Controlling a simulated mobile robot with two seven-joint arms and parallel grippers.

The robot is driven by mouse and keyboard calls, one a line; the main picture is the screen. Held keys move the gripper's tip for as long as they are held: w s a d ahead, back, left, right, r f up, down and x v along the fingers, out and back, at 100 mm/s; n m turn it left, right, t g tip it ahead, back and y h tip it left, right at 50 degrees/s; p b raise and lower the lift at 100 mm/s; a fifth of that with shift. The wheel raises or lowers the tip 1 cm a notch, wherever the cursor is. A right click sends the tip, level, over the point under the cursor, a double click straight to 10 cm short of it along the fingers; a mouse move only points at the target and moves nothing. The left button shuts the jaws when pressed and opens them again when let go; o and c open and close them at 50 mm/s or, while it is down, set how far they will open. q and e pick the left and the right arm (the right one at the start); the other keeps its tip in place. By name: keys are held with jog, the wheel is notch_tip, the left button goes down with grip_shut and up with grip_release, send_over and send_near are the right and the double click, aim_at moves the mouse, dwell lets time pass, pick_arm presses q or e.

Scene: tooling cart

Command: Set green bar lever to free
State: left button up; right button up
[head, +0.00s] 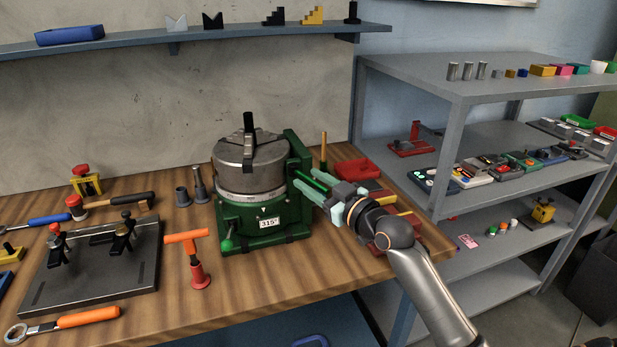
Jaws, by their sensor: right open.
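A green rotary table (262,222) with a grey round chuck (247,165) on top stands on the wooden bench. Its front plate reads 315°. A bright green bar lever (311,182) sticks out at its right side. My right gripper (306,180) reaches in from the right and is open, with its pale fingers around or right beside the bar; I cannot tell whether they touch it. The gripper hides part of the lever. A second lever with a green knob (227,244) hangs at the table's lower left front. My left gripper is not in view.
Red trays (357,169) lie behind and under my right arm. A thin wooden-handled tool (323,150) stands behind the gripper. An orange-handled T-shaped tool (187,237) and a dark fixture plate (98,272) lie to the left. A grey shelf rack (455,130) stands at the right.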

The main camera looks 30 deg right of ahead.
jog(key=shift+w+a, duration=0.1)
jog(key=shift+w, duration=0.55)
jog(key=shift+c, duration=0.2)
grip_shut()
dwell(0.8)
